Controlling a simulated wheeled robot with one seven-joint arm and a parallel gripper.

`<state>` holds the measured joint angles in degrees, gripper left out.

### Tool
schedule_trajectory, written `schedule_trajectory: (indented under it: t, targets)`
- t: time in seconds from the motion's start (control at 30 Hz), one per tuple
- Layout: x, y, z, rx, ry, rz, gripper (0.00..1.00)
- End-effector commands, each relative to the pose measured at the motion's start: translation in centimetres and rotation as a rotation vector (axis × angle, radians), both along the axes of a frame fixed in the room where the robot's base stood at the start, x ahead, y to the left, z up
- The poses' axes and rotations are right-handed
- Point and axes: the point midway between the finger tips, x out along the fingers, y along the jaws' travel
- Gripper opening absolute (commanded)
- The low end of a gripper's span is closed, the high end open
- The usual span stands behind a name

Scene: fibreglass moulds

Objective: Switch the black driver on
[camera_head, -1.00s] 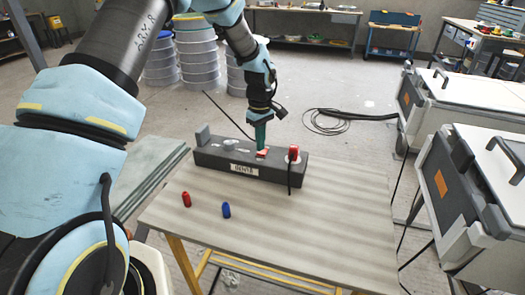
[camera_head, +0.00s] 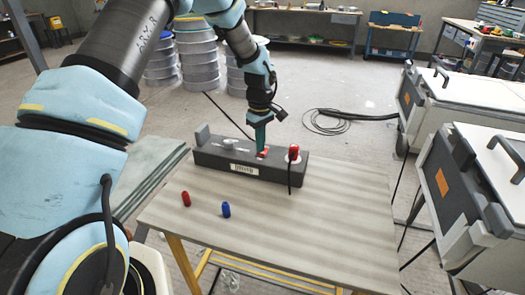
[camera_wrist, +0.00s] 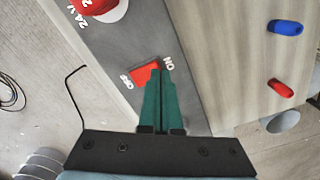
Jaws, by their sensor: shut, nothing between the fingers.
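The black driver (camera_head: 222,158) is a long dark box with a white label, lying on the table. Its red rocker switch (camera_wrist: 144,74) sits on the top face in the wrist view, between the printed words OFF and ON. My gripper (camera_wrist: 159,74) has its green fingers shut together, tips at the edge of the switch on the ON side. The fingertips cover part of the switch. I cannot tell whether they press it. In the head view my gripper (camera_head: 261,150) points down onto the driver's top.
A red cap (camera_head: 186,199) and a blue cap (camera_head: 226,209) lie on the table (camera_head: 300,230) in front. The table's front right is clear. White-lidded machines (camera_head: 480,190) stand at right.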

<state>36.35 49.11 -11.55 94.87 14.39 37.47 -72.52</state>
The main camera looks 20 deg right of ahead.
Motion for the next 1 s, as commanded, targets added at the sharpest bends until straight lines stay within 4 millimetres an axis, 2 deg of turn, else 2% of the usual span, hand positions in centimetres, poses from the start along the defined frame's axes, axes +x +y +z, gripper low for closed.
schedule_trajectory:
  t: [0.7, 1.0]
  targets:
    - [0.0, 0.0, -1.1, 0.000, 0.000, -0.001, 0.00]
    - [0.0, 0.0, 0.1, 0.000, -0.001, -0.001, 0.00]
